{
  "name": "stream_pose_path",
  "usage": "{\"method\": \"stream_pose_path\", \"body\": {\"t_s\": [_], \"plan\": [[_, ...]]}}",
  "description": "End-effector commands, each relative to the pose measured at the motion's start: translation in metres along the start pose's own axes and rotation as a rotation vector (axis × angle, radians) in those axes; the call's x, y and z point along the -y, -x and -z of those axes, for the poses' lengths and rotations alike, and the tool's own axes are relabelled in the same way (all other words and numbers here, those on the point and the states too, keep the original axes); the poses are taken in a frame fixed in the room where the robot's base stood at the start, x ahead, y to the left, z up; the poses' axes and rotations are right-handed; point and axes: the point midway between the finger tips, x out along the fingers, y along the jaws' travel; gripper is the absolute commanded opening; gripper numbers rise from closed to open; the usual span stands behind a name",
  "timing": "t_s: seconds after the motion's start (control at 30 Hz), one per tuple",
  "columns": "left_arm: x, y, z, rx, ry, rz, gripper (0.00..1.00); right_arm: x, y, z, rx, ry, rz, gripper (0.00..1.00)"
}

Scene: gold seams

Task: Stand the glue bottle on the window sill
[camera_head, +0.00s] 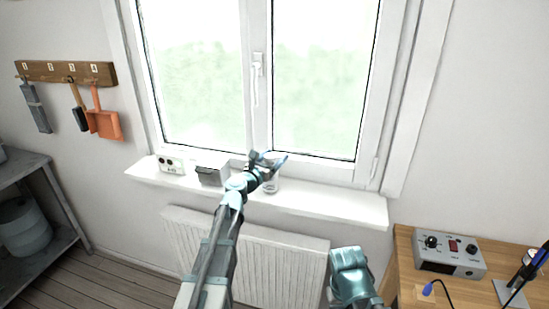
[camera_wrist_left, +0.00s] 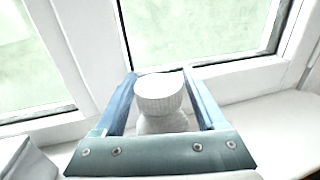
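The glue bottle (camera_head: 271,186), pale and clear-looking with a white ribbed cap, stands upright on the white window sill (camera_head: 325,203), near the middle of the window. In the left wrist view its cap (camera_wrist_left: 160,94) is between the two blue fingers, with a gap on each side lower down. My left gripper (camera_head: 268,160) is at the bottle's upper part, its fingers spread. The gripper and wrist hide part of the bottle in the head view. My right arm shows at the bottom, but its fingers are not visible.
A white box with dark round marks (camera_head: 171,165) and a grey box (camera_head: 212,174) stand on the sill left of the bottle. The sill's right part is clear. A wooden table with a grey control box (camera_head: 449,256) is at the right. A radiator (camera_head: 270,262) is below the sill.

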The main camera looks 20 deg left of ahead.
Motion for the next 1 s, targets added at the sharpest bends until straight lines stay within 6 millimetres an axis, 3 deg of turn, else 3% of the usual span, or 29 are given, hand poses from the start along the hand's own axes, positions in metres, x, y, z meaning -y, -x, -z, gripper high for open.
{"method": "stream_pose_path", "body": {"t_s": [0.37, 0.8, 1.0], "plan": [[0.000, 0.000, -0.005, 0.000, 0.000, 0.000, 0.78, -0.001, 0.005, 0.000, 0.000, 0.000, 0.000, 0.00], [0.001, 0.086, -0.003, 0.000, 0.000, -0.003, 0.78, 0.000, 0.003, 0.000, 0.000, 0.000, 0.000, 0.00], [0.000, 0.111, -0.003, 0.000, 0.000, -0.002, 0.78, 0.000, 0.003, 0.000, 0.000, 0.000, 0.000, 0.00]]}}
